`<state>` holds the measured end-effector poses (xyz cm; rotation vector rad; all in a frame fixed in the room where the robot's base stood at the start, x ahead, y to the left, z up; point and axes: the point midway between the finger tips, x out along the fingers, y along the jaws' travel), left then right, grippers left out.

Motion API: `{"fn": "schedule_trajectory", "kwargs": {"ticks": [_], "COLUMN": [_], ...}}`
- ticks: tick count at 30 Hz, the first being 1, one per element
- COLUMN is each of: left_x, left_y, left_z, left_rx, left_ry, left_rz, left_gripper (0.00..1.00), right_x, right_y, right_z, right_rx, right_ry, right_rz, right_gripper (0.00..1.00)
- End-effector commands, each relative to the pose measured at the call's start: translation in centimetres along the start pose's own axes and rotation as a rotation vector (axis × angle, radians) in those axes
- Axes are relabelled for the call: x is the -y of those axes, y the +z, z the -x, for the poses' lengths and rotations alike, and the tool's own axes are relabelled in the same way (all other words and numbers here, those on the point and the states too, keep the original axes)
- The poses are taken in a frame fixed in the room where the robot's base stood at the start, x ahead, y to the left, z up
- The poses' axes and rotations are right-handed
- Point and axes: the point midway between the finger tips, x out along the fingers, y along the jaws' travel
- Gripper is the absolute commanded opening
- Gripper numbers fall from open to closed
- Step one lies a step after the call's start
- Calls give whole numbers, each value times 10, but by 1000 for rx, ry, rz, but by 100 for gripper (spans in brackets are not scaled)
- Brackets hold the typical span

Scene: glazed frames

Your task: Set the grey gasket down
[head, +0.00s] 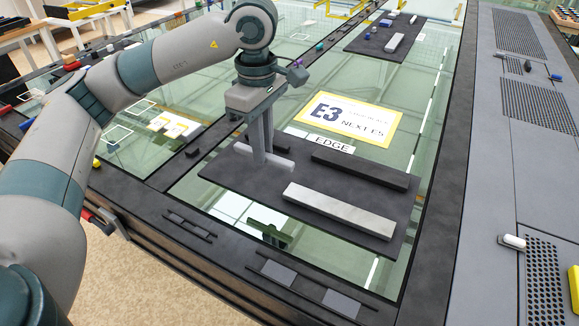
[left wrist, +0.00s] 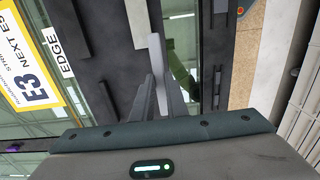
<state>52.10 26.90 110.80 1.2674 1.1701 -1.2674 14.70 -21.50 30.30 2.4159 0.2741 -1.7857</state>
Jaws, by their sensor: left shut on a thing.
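The grey gasket (head: 282,164) is a thin, straight grey strip at the left part of a dark mat (head: 225,170). My left gripper (head: 262,157) points down and is shut on the gasket near its middle. In the left wrist view the gasket (left wrist: 156,55) shows nearly edge-on between the fingers (left wrist: 160,90). The gasket is low over the mat; I cannot tell whether it touches. A light grey bar (head: 340,208) and a black bar (head: 358,170) lie on the mat to its right, apart from it. My right gripper is not in view.
A white EDGE label (head: 330,143) and a yellow-bordered E3 sign (head: 350,119) lie behind the mat. A dark rail (head: 240,250) runs along the near edge. A second dark mat (head: 375,45) with small parts lies far back. Bare mat shows around the gasket.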

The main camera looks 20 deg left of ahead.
Motion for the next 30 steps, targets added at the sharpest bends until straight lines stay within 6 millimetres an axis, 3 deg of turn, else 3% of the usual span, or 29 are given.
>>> {"fn": "schedule_trajectory", "kwargs": {"ticks": [5, 8, 15, 22, 30], "left_x": [-8, -15, -35, -55, -60], "left_y": [-14, -26, -60, -90, -98], "left_z": [-8, -15, -38, -61, -69], "left_rx": [0, 0, -1, 0, -1], "left_ry": [-3, -3, -4, -3, 0], "left_rz": [6, 6, 7, 4, 1], "left_gripper": [0, 0, 0, 0, 0], "right_x": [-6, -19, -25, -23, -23], "right_y": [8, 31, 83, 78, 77], "right_z": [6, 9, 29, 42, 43], "right_rx": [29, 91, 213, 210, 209], "right_ry": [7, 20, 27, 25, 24], "right_rz": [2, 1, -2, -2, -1], "right_gripper": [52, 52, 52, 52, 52]}}
